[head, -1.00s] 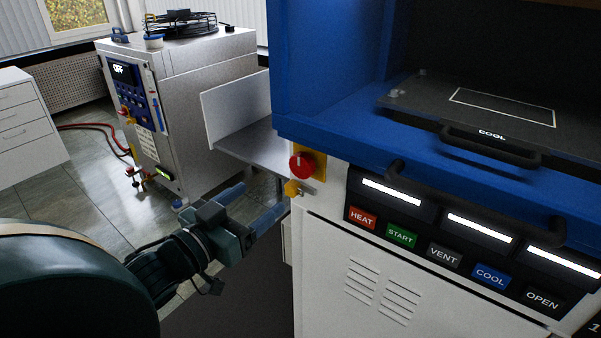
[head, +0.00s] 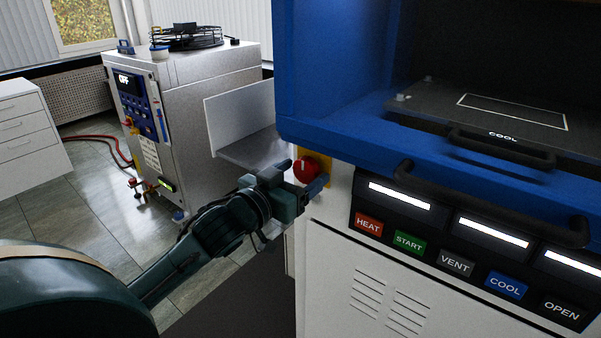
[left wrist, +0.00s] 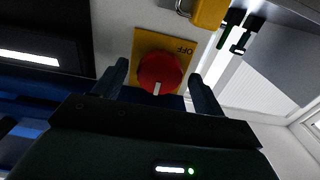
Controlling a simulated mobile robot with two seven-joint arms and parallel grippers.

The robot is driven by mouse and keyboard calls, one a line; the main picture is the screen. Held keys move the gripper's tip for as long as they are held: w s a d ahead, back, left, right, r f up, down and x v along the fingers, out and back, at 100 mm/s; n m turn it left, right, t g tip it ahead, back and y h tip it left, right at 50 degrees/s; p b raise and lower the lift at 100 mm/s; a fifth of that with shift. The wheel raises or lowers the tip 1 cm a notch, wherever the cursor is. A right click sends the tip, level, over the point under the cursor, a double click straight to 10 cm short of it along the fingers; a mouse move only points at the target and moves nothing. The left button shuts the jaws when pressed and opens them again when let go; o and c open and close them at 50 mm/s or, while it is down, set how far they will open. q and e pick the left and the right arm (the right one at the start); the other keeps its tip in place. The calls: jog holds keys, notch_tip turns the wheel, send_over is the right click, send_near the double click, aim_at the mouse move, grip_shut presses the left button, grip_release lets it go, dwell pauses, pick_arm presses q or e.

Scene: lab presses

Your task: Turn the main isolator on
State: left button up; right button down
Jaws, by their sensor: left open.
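The main isolator is a red rotary knob (head: 306,170) on a yellow plate (head: 325,160), on the white press front below the blue frame. My left gripper (head: 301,175) is at the knob, its two fingers open on either side of it. In the left wrist view the knob (left wrist: 160,74) sits between the spread fingertips (left wrist: 158,72), with gaps on both sides. The knob's white mark points down toward my gripper. The word OFF shows upside down on the plate (left wrist: 181,45). My right gripper is not in view.
A yellow padlock-like block (left wrist: 210,12) hangs close beside the plate. A button panel (head: 448,262) with HEAT, START, VENT, COOL and OPEN lies to the right. A black handle (head: 490,207) juts out above it. A grey side shelf (head: 255,150) is behind my gripper.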

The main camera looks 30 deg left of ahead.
pick_arm(q)
jog(key=shift+w, duration=0.2)
jog(key=shift+c, duration=0.5)
jog(key=c, duration=0.9)
